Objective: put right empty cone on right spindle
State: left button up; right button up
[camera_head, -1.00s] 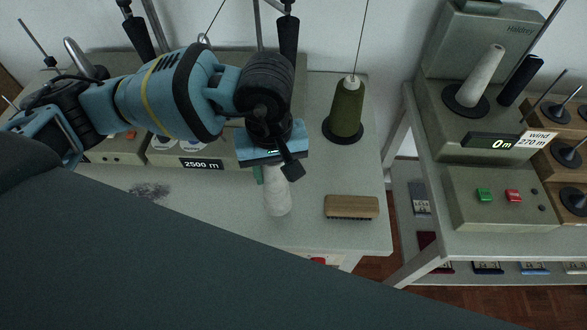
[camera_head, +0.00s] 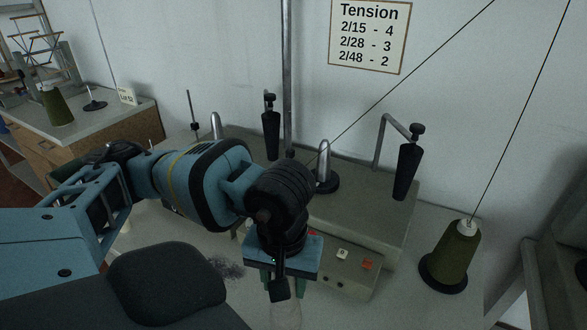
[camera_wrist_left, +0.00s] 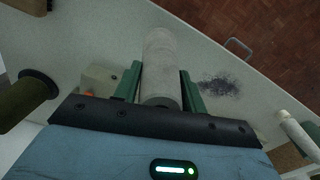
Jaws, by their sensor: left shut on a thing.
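My left gripper (camera_head: 282,285) is shut on a pale empty cone (camera_wrist_left: 160,60) and holds it over the grey table. In the left wrist view the two green fingers of the gripper (camera_wrist_left: 159,75) close on both sides of the cone. In the head view the cone's lower part (camera_head: 286,316) shows only faintly under the gripper, cut by the bottom edge. A rounded metal spindle (camera_head: 324,160) with a dark round base stands on the machine behind my left gripper, bare. Another bare metal spindle (camera_head: 216,125) stands further left, its base hidden by my arm. My right gripper is out of view.
The grey machine (camera_head: 365,222) carries posts and black tension arms (camera_head: 405,172) beside the right spindle. A green yarn cone (camera_head: 452,255) stands at the right, its thread running upward. Dark lint (camera_wrist_left: 217,86) lies on the table (camera_wrist_left: 205,40). Another pale cone (camera_wrist_left: 297,133) shows in the wrist view.

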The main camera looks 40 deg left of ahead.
pick_arm(q)
jog(key=w+d+f+m, duration=0.2)
jog(key=w+d+m, duration=0.2)
jog(key=w+m, duration=0.1)
jog(key=shift+m, duration=0.6)
jog(key=shift+s, duration=0.1)
